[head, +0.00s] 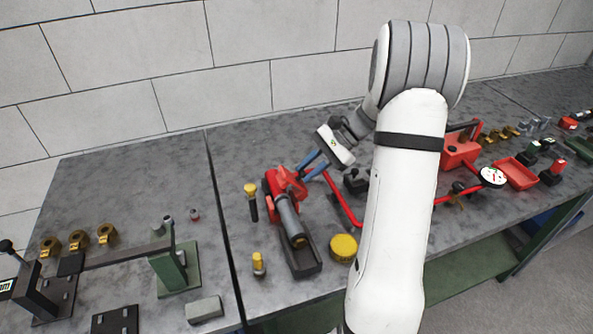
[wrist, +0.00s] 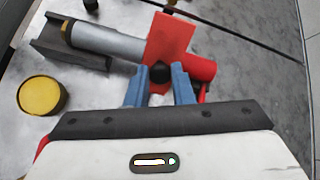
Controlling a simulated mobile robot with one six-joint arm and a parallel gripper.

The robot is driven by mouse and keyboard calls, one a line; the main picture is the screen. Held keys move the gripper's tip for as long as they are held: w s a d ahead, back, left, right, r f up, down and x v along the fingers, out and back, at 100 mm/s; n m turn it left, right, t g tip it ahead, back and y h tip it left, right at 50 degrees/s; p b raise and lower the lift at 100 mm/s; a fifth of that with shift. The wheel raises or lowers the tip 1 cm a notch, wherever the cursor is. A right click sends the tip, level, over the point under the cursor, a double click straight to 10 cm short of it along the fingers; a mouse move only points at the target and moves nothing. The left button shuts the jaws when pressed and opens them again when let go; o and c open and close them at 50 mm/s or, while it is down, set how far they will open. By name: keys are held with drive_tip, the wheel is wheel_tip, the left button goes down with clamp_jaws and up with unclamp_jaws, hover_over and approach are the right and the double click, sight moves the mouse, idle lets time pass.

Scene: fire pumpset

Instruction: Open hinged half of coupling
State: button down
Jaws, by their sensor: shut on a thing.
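A red coupling (head: 283,184) sits at the back end of a grey cylinder (head: 287,213) in a dark cradle (head: 305,265). In the wrist view a red plate (wrist: 170,38) of the coupling stands up beside the grey cylinder (wrist: 108,42), with a red block (wrist: 198,73) next to it. My gripper (wrist: 160,82) has its blue fingers on either side of a black knob (wrist: 159,71) at the coupling, and is shut on it. In the head view my gripper (head: 306,164) reaches the coupling from the right. The hinge itself is hard to make out.
A yellow round cap (head: 343,247) lies right of the cradle. Yellow-topped pieces (head: 250,189) stand to its left. Red piping with a gauge (head: 492,177) is on the right, partly behind my arm.

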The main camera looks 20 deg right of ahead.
sight(300, 182)
drive_tip(key=d+f+y, duration=0.1)
drive_tip(key=d+y, duration=0.1)
drive_tip(key=y, duration=0.1)
drive_tip(key=shift+d+f+y, duration=0.3)
drive_tip(key=shift+d+f, duration=0.05)
drive_tip(key=shift+f, duration=0.05)
drive_tip(key=shift+d+f+y+b, duration=0.2)
drive_tip(key=shift+d+f+y, duration=0.2)
drive_tip(key=shift+y, duration=0.35)
drive_tip(key=shift+d+f+y+b, duration=0.2)
drive_tip(key=shift+d+f+y, duration=0.15)
drive_tip(key=shift+y, duration=0.4)
drive_tip(key=c, duration=1.4)
unclamp_jaws()
drive_tip(key=shift+w, duration=0.1)
drive_tip(key=shift+o, duration=0.7)
